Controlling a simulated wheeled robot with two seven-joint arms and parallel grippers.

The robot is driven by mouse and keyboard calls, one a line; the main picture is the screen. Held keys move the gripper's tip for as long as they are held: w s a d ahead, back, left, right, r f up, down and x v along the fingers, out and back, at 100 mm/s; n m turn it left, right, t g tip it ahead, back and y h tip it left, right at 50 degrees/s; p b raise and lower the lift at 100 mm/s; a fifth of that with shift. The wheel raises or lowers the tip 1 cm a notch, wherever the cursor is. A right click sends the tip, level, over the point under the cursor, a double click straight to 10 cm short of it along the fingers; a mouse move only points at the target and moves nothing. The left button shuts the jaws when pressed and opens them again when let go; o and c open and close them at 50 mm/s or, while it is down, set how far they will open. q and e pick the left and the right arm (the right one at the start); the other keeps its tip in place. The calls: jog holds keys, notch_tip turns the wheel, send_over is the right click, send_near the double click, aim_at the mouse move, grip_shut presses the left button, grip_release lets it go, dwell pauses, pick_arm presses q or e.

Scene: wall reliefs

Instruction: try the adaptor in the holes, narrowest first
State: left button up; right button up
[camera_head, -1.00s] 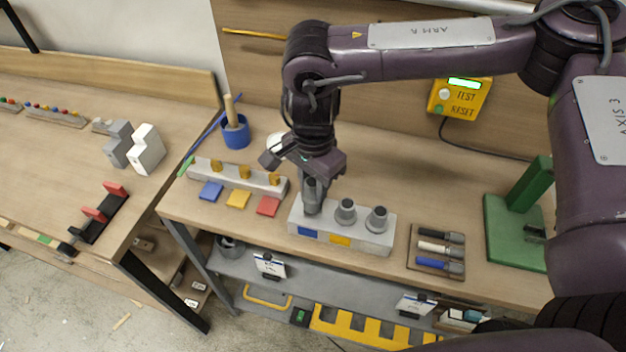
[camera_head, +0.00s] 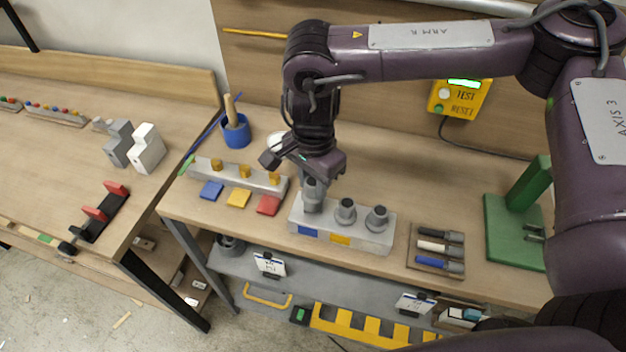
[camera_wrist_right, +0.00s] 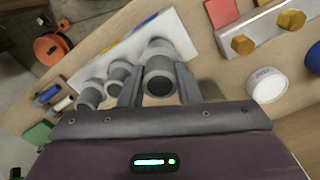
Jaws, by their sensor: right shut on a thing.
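A light grey block (camera_head: 362,241) with blue and yellow patches on its front stands near the bench's front edge. Three dark grey stepped round pieces stand upright on it: the left piece (camera_head: 313,200), the middle piece (camera_head: 345,209) and the right piece (camera_head: 377,217). My right gripper (camera_head: 314,183) points down over the left piece and is shut on it. In the right wrist view this piece (camera_wrist_right: 159,80) sits between the two fingers, with a dark round opening towards the camera. I cannot tell whether its lower end is seated in the block. My left gripper is out of view.
A grey rail (camera_head: 206,174) with yellow pegs and coloured tiles lies to the left. A blue cup (camera_head: 237,137) and a white round tub (camera_wrist_right: 267,85) stand behind. A tool tray (camera_head: 425,263) and a green stand (camera_head: 505,247) are to the right.

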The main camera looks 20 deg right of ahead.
aim_at(313, 194)
jog(key=shift+f+b, duration=1.45)
jog(key=shift+f, duration=0.6)
jog(key=o, duration=1)
jog(key=shift+o, duration=0.2)
jog(key=shift+r, duration=3.9)
